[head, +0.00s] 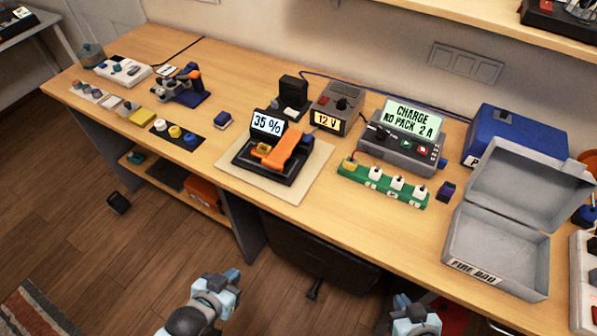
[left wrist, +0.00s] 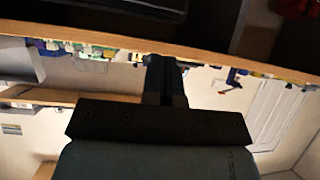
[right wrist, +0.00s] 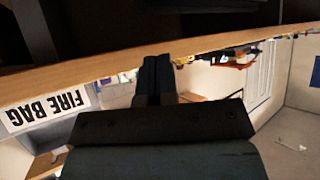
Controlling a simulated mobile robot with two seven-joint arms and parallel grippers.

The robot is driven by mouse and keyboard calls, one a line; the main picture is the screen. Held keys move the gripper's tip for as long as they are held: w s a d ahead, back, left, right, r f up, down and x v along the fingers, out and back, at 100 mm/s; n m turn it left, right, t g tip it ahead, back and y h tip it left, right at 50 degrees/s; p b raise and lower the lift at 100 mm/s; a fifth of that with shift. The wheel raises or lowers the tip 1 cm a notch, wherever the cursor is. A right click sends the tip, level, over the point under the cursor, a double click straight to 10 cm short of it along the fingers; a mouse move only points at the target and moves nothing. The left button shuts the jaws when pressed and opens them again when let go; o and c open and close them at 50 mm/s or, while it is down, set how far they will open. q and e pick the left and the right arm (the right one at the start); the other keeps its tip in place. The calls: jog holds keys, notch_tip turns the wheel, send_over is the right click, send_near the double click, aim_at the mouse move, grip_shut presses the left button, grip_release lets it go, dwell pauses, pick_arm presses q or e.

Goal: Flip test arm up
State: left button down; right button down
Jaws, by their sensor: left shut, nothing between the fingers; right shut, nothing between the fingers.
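An orange arm (head: 288,150) lies low and slightly tilted across a black device (head: 262,174) with a display reading "35 %". The device stands on a pale mat (head: 309,180) in the middle of the table. My left gripper (head: 231,276) is below and in front of the table edge, well apart from the orange arm; its shut, empty fingers also show in the left wrist view (left wrist: 163,75). My right gripper (head: 428,305) is further right, also in front of the table; its shut, empty fingers show in the right wrist view (right wrist: 157,75).
A 12 V supply (head: 338,104), a charger (head: 402,150) and a green strip (head: 383,184) stand right of the device. An open grey fire bag box (head: 495,251) is at the right. A small blue stand (head: 187,97) and yellow block (head: 142,117) are at left. Bare wood lies left of the mat.

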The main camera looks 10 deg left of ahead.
pick_arm(q)
jog(key=shift+d, duration=0.2)
pick_arm(e)
jog(key=shift+d, duration=0.15)
pick_arm(q)
jog(key=shift+s+f, duration=0.1)
jog(key=shift+f, duration=0.05)
